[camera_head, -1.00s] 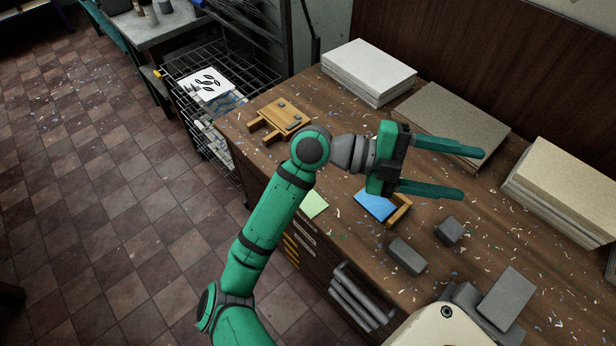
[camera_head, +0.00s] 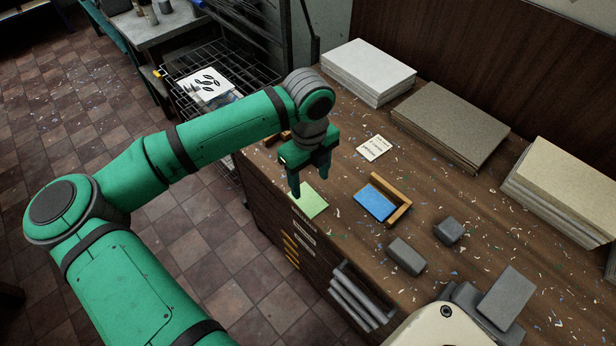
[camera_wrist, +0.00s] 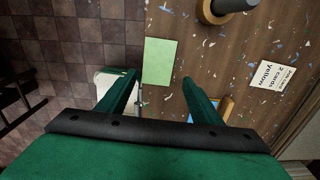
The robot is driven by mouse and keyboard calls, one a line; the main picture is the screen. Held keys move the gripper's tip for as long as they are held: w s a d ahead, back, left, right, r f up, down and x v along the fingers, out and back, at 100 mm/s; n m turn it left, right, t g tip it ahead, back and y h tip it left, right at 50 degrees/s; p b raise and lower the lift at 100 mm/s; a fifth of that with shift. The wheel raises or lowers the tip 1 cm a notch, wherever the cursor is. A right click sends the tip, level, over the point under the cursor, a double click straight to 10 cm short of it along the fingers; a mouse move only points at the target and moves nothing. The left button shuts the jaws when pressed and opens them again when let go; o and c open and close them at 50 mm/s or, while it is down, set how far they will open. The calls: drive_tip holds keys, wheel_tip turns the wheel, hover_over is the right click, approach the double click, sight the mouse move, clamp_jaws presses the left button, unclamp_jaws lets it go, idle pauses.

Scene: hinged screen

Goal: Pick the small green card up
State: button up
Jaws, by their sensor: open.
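The small green card (camera_head: 311,204) lies flat on the brown bench top, close to its front edge. In the wrist view the green card (camera_wrist: 160,62) is above the gap between the fingers, nearer the middle of the picture. My gripper (camera_head: 310,187) points down above the bench beside the card's far left part. My gripper (camera_wrist: 160,85) is open and empty, with a finger on each side and the card beyond the tips. The exact height above the card cannot be told.
A blue card (camera_head: 374,203) lies against a wooden corner piece (camera_head: 398,212) to the right. A printed note (camera_head: 374,147) lies farther back. Grey blocks (camera_head: 406,256) stand to the right. Board stacks (camera_head: 368,72) line the back. Scraps litter the bench.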

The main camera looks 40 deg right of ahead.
sight(308, 199)
drive_tip(key=shift+w+a+f, duration=0.15)
drive_tip(key=shift+w+a, duration=0.05)
drive_tip(key=shift+w, duration=0.1)
wheel_tip(308, 199, down, 6)
drive_tip(key=shift+s+f, duration=0.1)
drive_tip(key=shift+f, duration=0.2)
drive_tip(key=shift+c, duration=0.9)
drive_tip(key=c, duration=0.5)
